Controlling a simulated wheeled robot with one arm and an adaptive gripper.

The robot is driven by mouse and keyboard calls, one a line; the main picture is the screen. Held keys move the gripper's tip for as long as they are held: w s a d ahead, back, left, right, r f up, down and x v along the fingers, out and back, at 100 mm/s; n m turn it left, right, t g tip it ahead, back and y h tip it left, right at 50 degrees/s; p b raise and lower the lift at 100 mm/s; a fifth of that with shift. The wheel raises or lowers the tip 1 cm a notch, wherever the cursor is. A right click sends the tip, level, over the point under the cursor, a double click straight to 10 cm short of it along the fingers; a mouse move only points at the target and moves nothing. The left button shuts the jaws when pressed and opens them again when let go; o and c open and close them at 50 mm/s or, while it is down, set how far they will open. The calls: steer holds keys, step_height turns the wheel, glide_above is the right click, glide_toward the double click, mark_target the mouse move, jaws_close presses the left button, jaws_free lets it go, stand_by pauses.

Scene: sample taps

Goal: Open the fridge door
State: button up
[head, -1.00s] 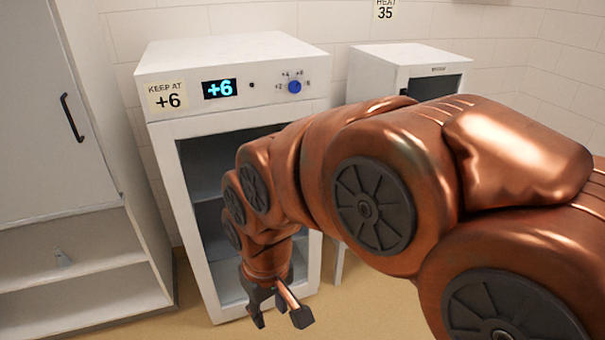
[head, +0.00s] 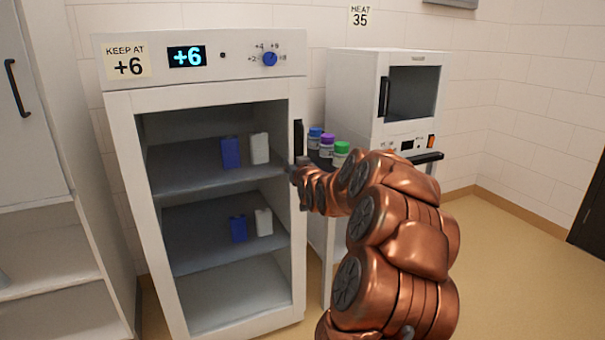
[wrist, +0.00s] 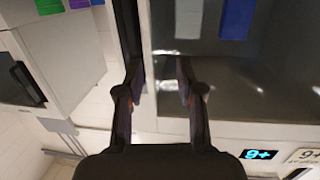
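The white fridge (head: 122,190) stands left of centre in the head view, with a +6 display (head: 187,56) and a blue knob (head: 270,59). Its glass-fronted door looks closed. The black upright door handle (head: 298,138) is at the door's right edge. My gripper (head: 296,169) is at that edge, by the handle's lower part, and small in the head view. In the wrist view, which is upside down, my gripper (wrist: 159,74) has its fingers apart. The handle (wrist: 128,30) runs down to the left fingertip; whether they touch I cannot tell.
Blue and white packs (head: 231,153) stand on the fridge shelves. A small white heating cabinet (head: 352,95) is to the right, with coloured-lid jars (head: 341,152) beside it. A tall cabinet (head: 45,120) is at the left. Open floor (head: 510,260) lies at the right.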

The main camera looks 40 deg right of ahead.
steer(key=shift+m+t+h, duration=0.3)
steer(key=shift+h, duration=0.4)
steer(key=shift+w+d+f+b, duration=0.1)
steer(key=shift+w+d, duration=0.8)
steer(key=shift+d, duration=0.5)
steer(key=shift+w+d+f+b, duration=0.15)
steer(key=shift+w+d, duration=0.8)
steer(key=shift+d, duration=0.5)
steer(key=shift+w+d+f+b, duration=0.1)
steer(key=shift+w+d, duration=0.8)
steer(key=shift+d, duration=0.5)
jaws_close()
